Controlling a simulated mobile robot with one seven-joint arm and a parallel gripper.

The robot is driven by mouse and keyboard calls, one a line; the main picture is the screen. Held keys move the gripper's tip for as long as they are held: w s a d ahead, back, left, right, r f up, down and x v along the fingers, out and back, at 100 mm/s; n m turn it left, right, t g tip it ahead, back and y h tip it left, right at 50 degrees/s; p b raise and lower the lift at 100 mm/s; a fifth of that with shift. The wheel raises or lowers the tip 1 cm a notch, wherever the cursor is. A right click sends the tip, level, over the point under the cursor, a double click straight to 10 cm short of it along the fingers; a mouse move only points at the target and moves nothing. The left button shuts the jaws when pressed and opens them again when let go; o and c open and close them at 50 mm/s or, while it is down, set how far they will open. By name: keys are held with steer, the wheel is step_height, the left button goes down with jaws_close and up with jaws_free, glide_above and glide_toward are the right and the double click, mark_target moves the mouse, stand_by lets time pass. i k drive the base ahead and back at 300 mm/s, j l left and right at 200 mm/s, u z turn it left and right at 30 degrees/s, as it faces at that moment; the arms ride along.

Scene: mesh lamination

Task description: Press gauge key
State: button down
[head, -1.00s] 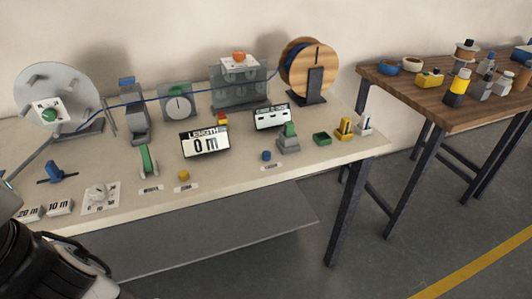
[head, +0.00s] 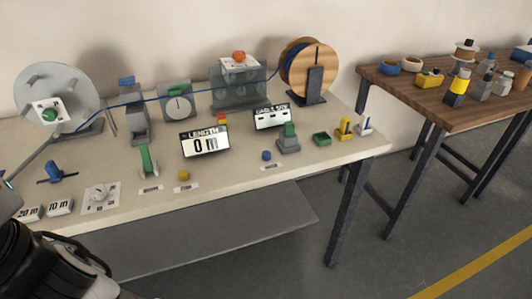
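A small blue button (head: 267,155) sits on the beige bench in front of the display headed "CABLE SIZE" (head: 272,117), which shows only dashes. A small label (head: 271,167) lies before the button, too small to read surely. A yellow button (head: 183,175) stands further left, with its own label (head: 187,188). I cannot tell from the lettering which button is the gauge key. A grey block with a green top (head: 289,138) stands right of the blue button. My dark arm shows at the lower left, away from both buttons. My gripper is out of view.
The "LENGTH" display (head: 205,143) reads 0 m. A blue cable (head: 170,95) runs from the wooden spool (head: 309,70) to the grey reel (head: 57,92). A green-handled lever (head: 147,160) and a green tray (head: 322,139) stand nearby. A wooden table (head: 400,82) is at right.

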mark_target(266, 155)
steer(key=i+j, duration=0.15)
steer(key=j, duration=0.2)
steer(key=i+j, duration=0.15)
steer(key=j, duration=0.15)
steer(key=i+j, duration=0.15)
steer(key=j, duration=0.2)
steer(key=z, duration=1.55)
